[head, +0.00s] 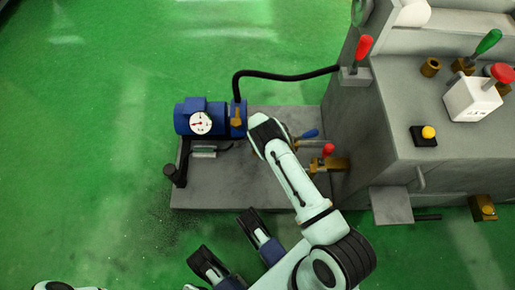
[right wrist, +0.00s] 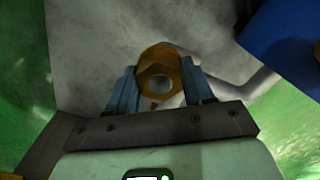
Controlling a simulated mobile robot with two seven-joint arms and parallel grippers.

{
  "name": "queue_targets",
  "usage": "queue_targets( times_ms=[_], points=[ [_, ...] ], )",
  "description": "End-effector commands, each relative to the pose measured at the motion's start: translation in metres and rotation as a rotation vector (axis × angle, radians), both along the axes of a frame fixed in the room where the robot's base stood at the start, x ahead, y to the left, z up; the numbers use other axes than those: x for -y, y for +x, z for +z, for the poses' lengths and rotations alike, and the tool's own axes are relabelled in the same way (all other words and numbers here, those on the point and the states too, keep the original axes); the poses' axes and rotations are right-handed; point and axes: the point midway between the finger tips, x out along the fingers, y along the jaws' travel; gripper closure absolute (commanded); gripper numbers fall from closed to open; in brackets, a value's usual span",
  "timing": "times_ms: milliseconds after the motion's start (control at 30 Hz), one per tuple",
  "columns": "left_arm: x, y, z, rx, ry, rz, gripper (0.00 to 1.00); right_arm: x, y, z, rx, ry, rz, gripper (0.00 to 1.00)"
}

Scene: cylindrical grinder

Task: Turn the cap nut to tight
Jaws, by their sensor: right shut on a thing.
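I cannot tell how tight the nut is.
The blue pump (head: 188,117) with a white gauge (head: 200,123) stands on the grey plate (head: 225,185). A black hose (head: 285,77) runs to the grey machine (head: 400,140). Red-knobbed (head: 328,150) and blue-tipped (head: 310,133) levers are close right of my arm. The green floor at left is clear.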

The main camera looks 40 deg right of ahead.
Motion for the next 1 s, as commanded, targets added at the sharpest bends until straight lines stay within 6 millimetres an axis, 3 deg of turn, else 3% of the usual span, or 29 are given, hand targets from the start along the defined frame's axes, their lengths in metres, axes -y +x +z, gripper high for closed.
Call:
queue_targets(
  times_ms=[500,1000],
  points=[
    [0.0000,0.0000,0.0000,0.000,0.000,0.000,0.57,0.0000,0.0006,0.0007,0.001,0.000,-0.433,0.79],
    [0.0000,0.0000,0.0000,0.000,0.000,0.000,0.57,0.0004,0.0005,0.0008,0.001,-0.001,-0.594,0.79]
  ],
)
